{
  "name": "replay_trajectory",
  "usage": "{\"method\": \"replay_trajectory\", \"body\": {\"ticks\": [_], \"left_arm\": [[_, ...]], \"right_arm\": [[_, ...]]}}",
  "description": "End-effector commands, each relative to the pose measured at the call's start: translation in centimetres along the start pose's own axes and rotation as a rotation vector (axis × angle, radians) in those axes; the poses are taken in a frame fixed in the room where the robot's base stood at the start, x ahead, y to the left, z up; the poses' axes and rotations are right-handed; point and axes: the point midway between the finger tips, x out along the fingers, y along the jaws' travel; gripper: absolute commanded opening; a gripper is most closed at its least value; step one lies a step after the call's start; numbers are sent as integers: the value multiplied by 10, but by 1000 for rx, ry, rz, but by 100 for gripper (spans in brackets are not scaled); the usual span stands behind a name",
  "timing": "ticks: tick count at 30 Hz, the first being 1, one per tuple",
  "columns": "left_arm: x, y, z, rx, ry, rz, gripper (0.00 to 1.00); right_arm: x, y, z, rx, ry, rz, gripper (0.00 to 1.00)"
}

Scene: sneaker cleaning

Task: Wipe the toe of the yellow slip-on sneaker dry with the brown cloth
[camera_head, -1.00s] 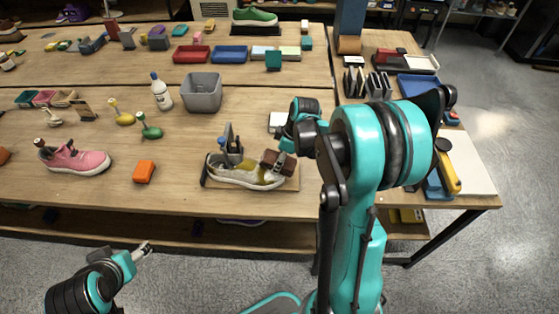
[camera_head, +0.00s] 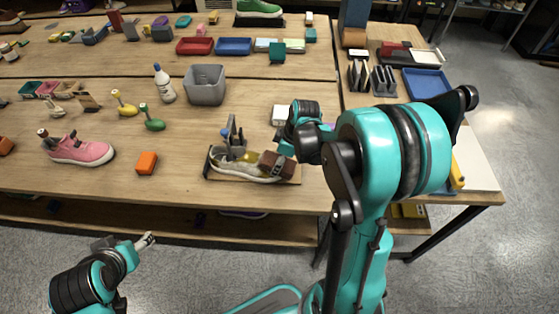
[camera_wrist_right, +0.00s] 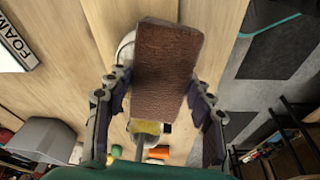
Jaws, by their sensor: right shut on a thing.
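The yellow slip-on sneaker (camera_head: 231,166) stands on a small wooden board on the table, toe to the right. It looks pale with dull yellow patches. My right gripper (camera_head: 282,158) is shut on the brown cloth (camera_head: 277,165), a folded block, which lies over the toe and hides most of it. In the right wrist view the cloth (camera_wrist_right: 165,70) sits between the two fingers, with a white edge and a yellow part of the sneaker (camera_wrist_right: 147,127) showing behind it. Whether cloth and toe touch is hard to tell. My left gripper (camera_head: 146,240) hangs empty before the table.
A grey upright holder (camera_head: 235,140) stands against the sneaker. An orange block (camera_head: 147,163), a pink sneaker (camera_head: 80,151), a grey bin (camera_head: 205,85), a white bottle (camera_head: 164,86) and brushes stand to the left. The table between the orange block and the board is clear.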

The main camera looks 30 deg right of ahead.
Motion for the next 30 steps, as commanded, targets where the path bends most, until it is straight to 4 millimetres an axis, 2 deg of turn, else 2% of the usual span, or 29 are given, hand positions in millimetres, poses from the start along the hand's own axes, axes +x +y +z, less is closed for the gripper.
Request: {"method": "replay_trajectory", "body": {"ticks": [7, 18, 30], "left_arm": [[0, 0, 0, 0, 0, 0, 61], [-1, 0, -1, 0, 0, 0, 61], [3, 0, 2, 0, 0, 0, 61]], "right_arm": [[0, -7, 0, -1, 0, 0, 30], [-1, -38, 0, -1, 0, 0, 30], [4, -40, 0, -1, 0, 0, 30]]}}
